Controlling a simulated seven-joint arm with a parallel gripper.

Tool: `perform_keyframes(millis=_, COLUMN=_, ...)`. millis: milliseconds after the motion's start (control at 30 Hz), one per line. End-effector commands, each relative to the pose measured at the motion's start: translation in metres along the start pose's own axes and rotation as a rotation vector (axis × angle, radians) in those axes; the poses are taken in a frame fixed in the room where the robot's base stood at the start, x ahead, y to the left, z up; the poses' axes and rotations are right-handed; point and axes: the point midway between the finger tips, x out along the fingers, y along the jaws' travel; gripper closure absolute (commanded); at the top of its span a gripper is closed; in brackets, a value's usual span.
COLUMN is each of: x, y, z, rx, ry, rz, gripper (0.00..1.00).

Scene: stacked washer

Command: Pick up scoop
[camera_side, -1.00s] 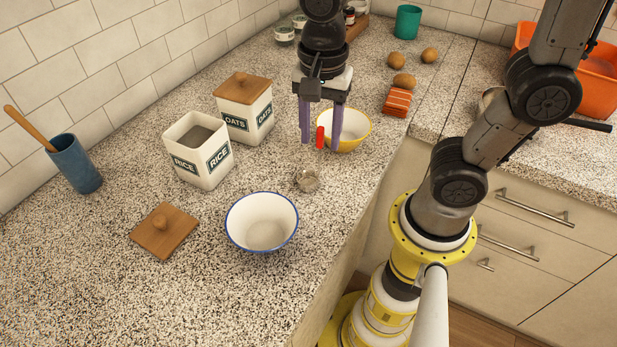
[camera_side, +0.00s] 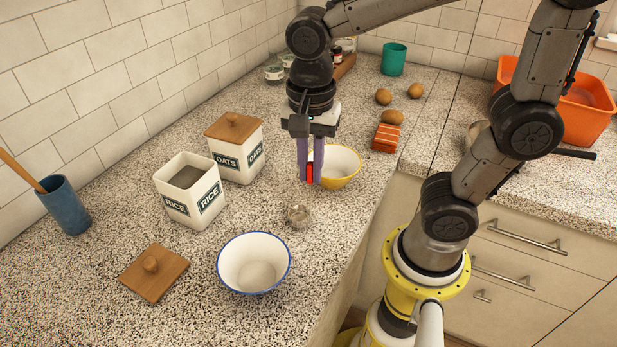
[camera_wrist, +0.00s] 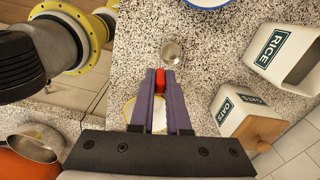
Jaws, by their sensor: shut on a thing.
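The scoop has a round metal cup (camera_side: 298,215) and a red handle (camera_side: 310,172). The cup is at the counter in front of my gripper. My gripper (camera_side: 309,180) points down with its purple fingers shut on the red handle. In the wrist view, the metal cup (camera_wrist: 172,52) shows just beyond the fingertips, with the red handle (camera_wrist: 161,82) between the fingers of my gripper (camera_wrist: 160,75). Whether the cup touches the counter is hard to tell.
A yellow-rimmed bowl (camera_side: 342,168) stands just behind my gripper. A blue-rimmed bowl (camera_side: 254,264) is in front of the scoop. The open RICE canister (camera_side: 189,195) and lidded OATS canister (camera_side: 236,150) stand left. A wooden lid (camera_side: 154,277) lies front left.

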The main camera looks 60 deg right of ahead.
Motion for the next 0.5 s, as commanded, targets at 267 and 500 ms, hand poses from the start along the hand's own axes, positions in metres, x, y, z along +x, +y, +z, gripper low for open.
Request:
perform_keyframes(millis=267, x=-0.042, y=0.015, z=-0.001, rx=0.0, ry=0.0, rz=-0.009, gripper=1.0)
perform_keyframes(millis=500, x=-0.09, y=0.064, z=-0.003, rx=0.0, ry=0.0, rz=-0.008, gripper=1.0)
